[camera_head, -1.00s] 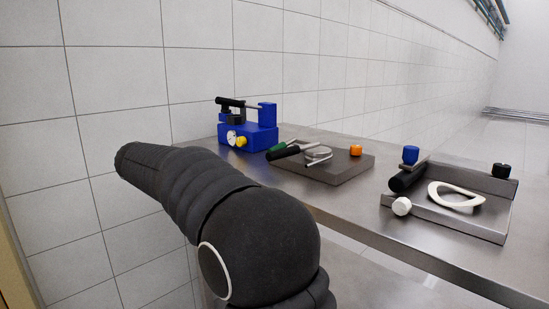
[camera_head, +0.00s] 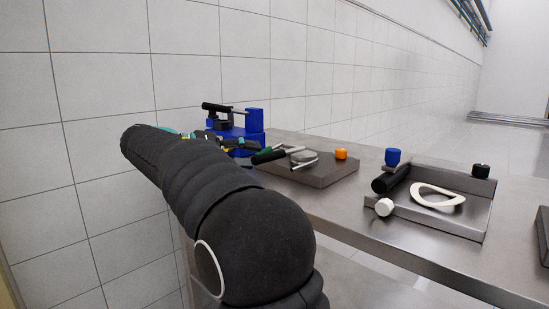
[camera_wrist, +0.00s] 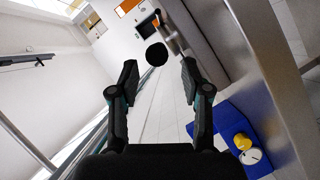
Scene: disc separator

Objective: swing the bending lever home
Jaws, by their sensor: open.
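The likely bending lever is a bar with a black grip (camera_head: 268,156), sticking out from the middle grey fixture (camera_head: 325,174) towards my arm. In the wrist view a round black end (camera_wrist: 156,54), which looks like this grip, stands beyond and between my fingertips. My gripper (camera_wrist: 156,78) is open, with empty space between its fingers, and is not touching the black end. In the head view my gripper (camera_head: 212,140) is partly hidden behind my forearm, in front of the blue device. The lever's pivot is not clear.
The blue device (camera_head: 254,120) with a black-handled bar stands on the steel table (camera_head: 340,220) at left; in the wrist view it (camera_wrist: 228,118) is close to the right finger. A third grey fixture (camera_head: 455,222) holds a white ring (camera_head: 437,197). A tiled wall runs behind.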

